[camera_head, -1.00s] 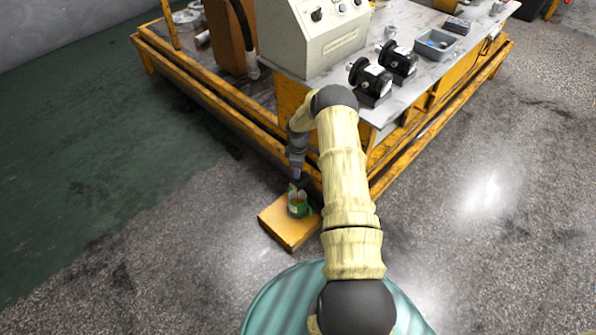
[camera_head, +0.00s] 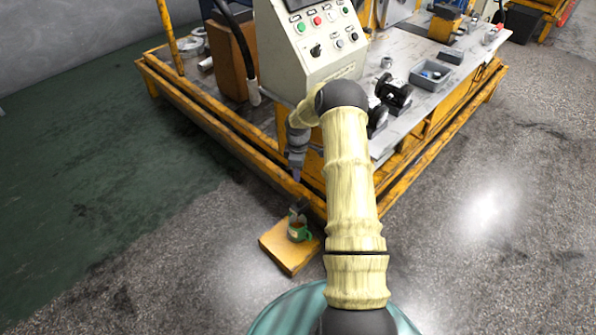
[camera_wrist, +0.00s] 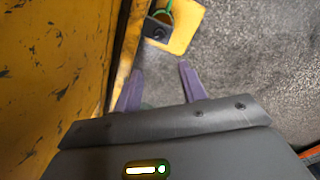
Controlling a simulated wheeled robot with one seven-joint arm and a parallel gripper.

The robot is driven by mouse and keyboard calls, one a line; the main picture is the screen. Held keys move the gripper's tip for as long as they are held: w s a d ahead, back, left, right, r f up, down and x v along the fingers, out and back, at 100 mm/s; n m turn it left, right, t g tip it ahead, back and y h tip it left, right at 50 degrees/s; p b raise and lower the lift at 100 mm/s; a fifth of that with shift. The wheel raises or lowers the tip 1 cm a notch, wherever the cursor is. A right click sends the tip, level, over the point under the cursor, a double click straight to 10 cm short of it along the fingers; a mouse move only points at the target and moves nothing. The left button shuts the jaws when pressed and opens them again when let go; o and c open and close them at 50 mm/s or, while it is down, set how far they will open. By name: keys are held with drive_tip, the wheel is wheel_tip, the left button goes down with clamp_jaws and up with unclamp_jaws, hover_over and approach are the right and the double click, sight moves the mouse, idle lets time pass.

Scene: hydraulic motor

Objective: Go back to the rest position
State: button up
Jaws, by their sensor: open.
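My gripper (camera_head: 296,178) hangs below my arm, apart from and above a green mug (camera_head: 299,233). In the wrist view its two purple fingers (camera_wrist: 160,68) are spread with nothing between them. The mug stands on a yellow block (camera_head: 284,252) on the floor. A dark grey piece (camera_head: 298,210) shows at the mug's rim. In the wrist view the dark piece (camera_wrist: 157,28) lies beyond the fingertips, with part of the green mug (camera_wrist: 166,8) and the yellow block (camera_wrist: 187,25) behind it. I cannot tell how deep the piece sits in the mug.
A yellow-framed workbench (camera_head: 405,130) stands close behind my arm, with a control box (camera_head: 315,55), black motor parts (camera_head: 392,92) and a grey tray (camera_head: 432,76). In the wrist view its yellow side (camera_wrist: 50,60) is close on the left. The floor (camera_head: 480,230) is clear on the right.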

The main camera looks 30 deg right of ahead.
idle(0.3)
drive_tip(key=s+a+r+m+t, duration=0.1)
drive_tip(key=s+a+r+m, duration=0.2)
drive_tip(key=s+a+r, duration=0.4)
drive_tip(key=s+a+r+m, duration=0.25)
drive_tip(key=a+r, duration=0.25)
drive_tip(key=r, duration=0.5)
drive_tip(key=s+a+r+m+t, duration=0.1)
drive_tip(key=s+a+r+m, duration=0.2)
drive_tip(key=s, duration=0.6)
drive_tip(key=s+a+r+m+t, duration=0.1)
drive_tip(key=s+a+r+m, duration=0.2)
drive_tip(key=s, duration=0.6)
wheel_tip(320, 180, up, 32)
drive_tip(key=p, duration=3.2)
drive_tip(key=shift+w+d+r, duration=0.2)
drive_tip(key=shift+d+r, duration=0.05)
drive_tip(key=shift+d, duration=0.15)
drive_tip(key=shift+n, duration=0.25)
drive_tip(key=shift+c, duration=0.5)
drive_tip(key=shift+w, duration=0.15)
